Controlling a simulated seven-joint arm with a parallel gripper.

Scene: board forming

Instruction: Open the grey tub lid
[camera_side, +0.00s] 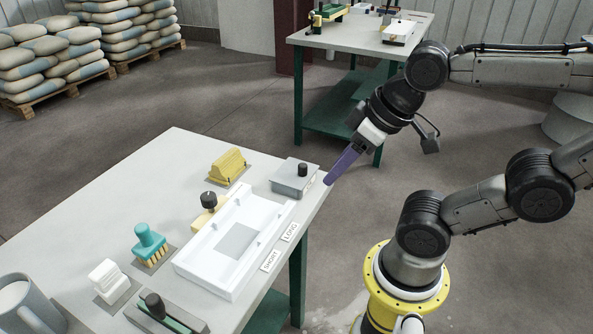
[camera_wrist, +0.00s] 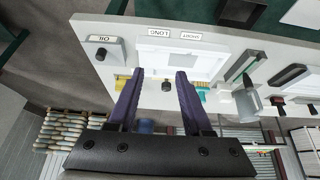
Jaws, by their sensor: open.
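The grey tub (camera_side: 290,186) stands near the table's right corner, with its flat grey lid on and a black knob (camera_side: 303,170) on top. In the wrist view the tub (camera_wrist: 114,57) is at upper left, with a label reading OIL and its black knob (camera_wrist: 101,54). My gripper (camera_side: 328,181) hangs tilted just right of the tub in the side view, its purple fingers apart from the knob. In the wrist view my gripper (camera_wrist: 159,74) is open and empty, its fingers spread, with the tub left of both fingertips.
A white tray (camera_side: 187,267) with a grey inset lies left of the tub, by labels SHORT and LONG (camera_side: 290,232). A yellow block (camera_side: 228,166), a black-knobbed yellow piece (camera_side: 209,199), a teal brush (camera_side: 150,243), a white brush (camera_side: 109,280) and a mug (camera_side: 25,305) stand around.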

